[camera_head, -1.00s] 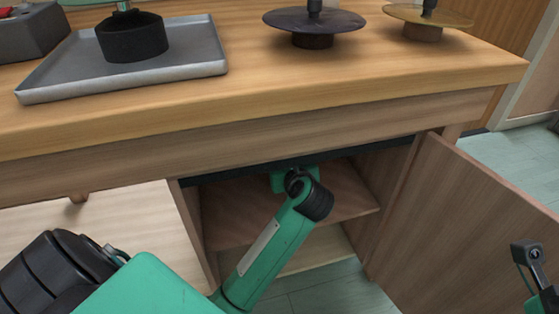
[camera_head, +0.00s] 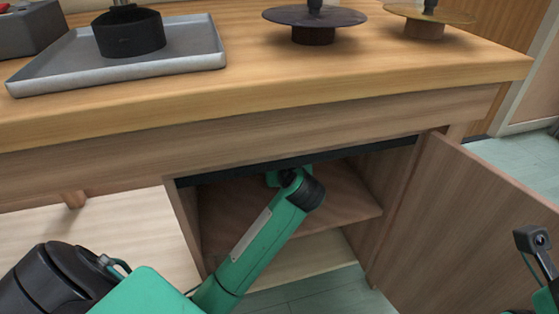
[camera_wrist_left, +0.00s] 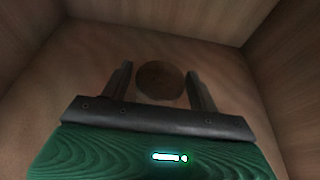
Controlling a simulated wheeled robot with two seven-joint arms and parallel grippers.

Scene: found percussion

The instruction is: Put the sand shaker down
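My left arm (camera_head: 255,245) reaches into the open cabinet under the counter. In the head view its gripper is hidden under the cabinet's top edge. In the left wrist view my left gripper (camera_wrist_left: 161,82) has its two fingers apart. A round brown thing, seen end-on and probably the sand shaker (camera_wrist_left: 160,80), lies between them. A thin gap seems to show on its left side, but whether the fingers press on it is unclear. It is over or on the cabinet's wooden shelf (camera_head: 340,205); contact is not clear.
The cabinet door (camera_head: 470,215) stands open at the right. Wooden walls close in around the gripper. On the counter (camera_head: 270,85) are a grey tray (camera_head: 190,60) holding a black cylinder (camera_head: 130,35), a dark disc (camera_head: 290,15) and a brass-coloured disc (camera_head: 450,17) on stands.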

